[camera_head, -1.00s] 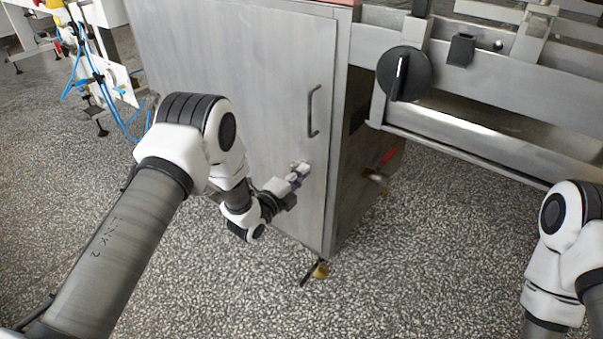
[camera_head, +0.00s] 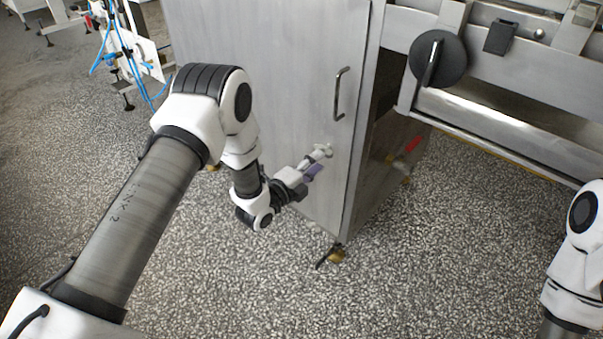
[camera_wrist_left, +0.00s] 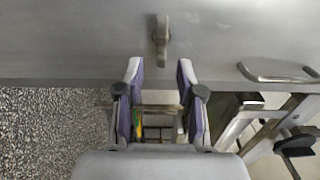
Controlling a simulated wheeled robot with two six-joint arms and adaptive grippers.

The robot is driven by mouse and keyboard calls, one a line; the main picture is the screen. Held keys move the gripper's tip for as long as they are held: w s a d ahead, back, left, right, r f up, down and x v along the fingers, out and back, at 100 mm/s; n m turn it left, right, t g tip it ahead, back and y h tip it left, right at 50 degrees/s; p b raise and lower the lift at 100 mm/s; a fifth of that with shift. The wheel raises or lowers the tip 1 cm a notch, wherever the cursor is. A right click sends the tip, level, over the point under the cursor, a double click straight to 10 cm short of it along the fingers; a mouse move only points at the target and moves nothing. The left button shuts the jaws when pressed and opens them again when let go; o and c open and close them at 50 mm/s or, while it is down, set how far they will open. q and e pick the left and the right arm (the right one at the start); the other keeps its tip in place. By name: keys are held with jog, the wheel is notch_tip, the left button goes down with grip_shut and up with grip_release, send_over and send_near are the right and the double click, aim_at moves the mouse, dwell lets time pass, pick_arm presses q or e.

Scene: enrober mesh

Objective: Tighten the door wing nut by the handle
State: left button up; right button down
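The cabinet door (camera_head: 262,50) is a flat grey metal panel with a bar handle (camera_head: 341,95) near its right edge. The handle also shows at the right of the left wrist view (camera_wrist_left: 278,76). The wing nut (camera_wrist_left: 161,40) is a small grey metal piece on the door, seen ahead of and between the fingertips in the wrist view. My left gripper (camera_wrist_left: 159,72) is open, its two purple-lined fingers apart with nothing between them. In the head view the left gripper (camera_head: 318,162) is close to the door below the handle and largely covers the nut area. My right gripper is out of view.
A black round knob with a lever (camera_head: 438,58) is on the machine frame right of the cabinet. A cabinet foot (camera_head: 336,256) stands on the speckled floor (camera_head: 250,290). The floor in front is clear. Blue hoses (camera_head: 130,50) hang at the upper left.

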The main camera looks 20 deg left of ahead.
pick_arm(q)
jog(key=v, duration=0.8)
jog(key=shift+s+a, duration=0.1)
jog(key=shift+s, duration=0.05)
